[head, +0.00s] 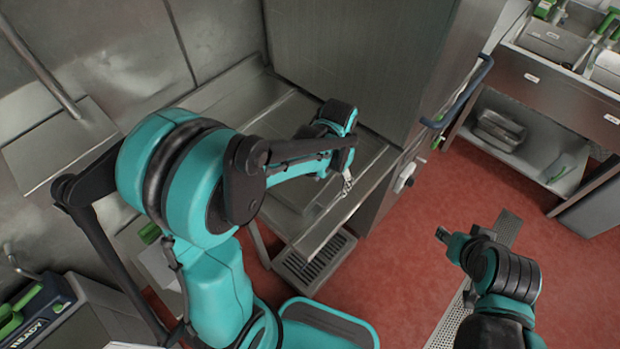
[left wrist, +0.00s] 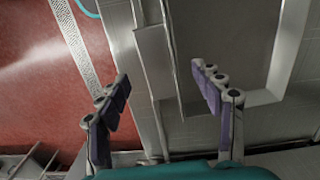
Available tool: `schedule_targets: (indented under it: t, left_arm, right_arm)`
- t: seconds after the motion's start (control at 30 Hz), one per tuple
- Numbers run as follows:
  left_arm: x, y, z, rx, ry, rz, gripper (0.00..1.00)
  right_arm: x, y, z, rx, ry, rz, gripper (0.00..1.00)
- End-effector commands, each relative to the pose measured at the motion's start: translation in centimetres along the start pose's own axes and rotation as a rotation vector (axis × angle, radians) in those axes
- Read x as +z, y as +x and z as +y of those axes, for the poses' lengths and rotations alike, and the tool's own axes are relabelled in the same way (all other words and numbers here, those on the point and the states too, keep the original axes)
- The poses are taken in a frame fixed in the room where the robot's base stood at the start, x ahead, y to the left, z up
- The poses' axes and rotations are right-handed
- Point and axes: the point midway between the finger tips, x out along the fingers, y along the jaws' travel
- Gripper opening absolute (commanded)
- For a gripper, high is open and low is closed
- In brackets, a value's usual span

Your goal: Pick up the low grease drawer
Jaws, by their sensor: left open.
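My left gripper (head: 346,184) is over the front edge of a low steel table (head: 285,118) in the head view. In the left wrist view its two fingers (left wrist: 163,105) are open and apart, with nothing held between them. A narrow raised steel piece (left wrist: 155,60) on the front edge shows beyond and between the fingertips; it may be the low grease drawer, but I cannot tell for sure. My own left arm hides part of the table in the head view. My right gripper (head: 446,238) is over the red floor, its fingers too small to read.
A tall steel cabinet (head: 350,60) stands directly behind the table. A slotted metal grate (head: 314,262) lies low below the table front. A blue handle (head: 470,88) sticks out at the cabinet's right. Open red floor (head: 440,190) lies right of the table.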

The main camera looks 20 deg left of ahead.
Motion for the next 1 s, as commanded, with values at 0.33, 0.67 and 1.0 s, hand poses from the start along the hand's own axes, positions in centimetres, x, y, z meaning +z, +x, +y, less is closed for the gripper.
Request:
schedule_targets:
  t: [0.33,0.67,1.0]
  left_arm:
    - [-0.2,4.2,0.1,0.0,-0.001,0.001,0.66]
    - [-0.2,4.1,0.1,0.0,-0.001,0.001,0.32]
    - [-0.1,4.1,0.1,0.0,-0.001,0.001,0.0]
  right_arm:
    - [1.0,1.4,0.0,0.0,0.0,0.0,0.4]
    - [0.9,1.3,0.0,0.0,0.0,0.0,0.4]
    - [0.9,1.3,0.0,0.0,0.0,0.0,0.4]
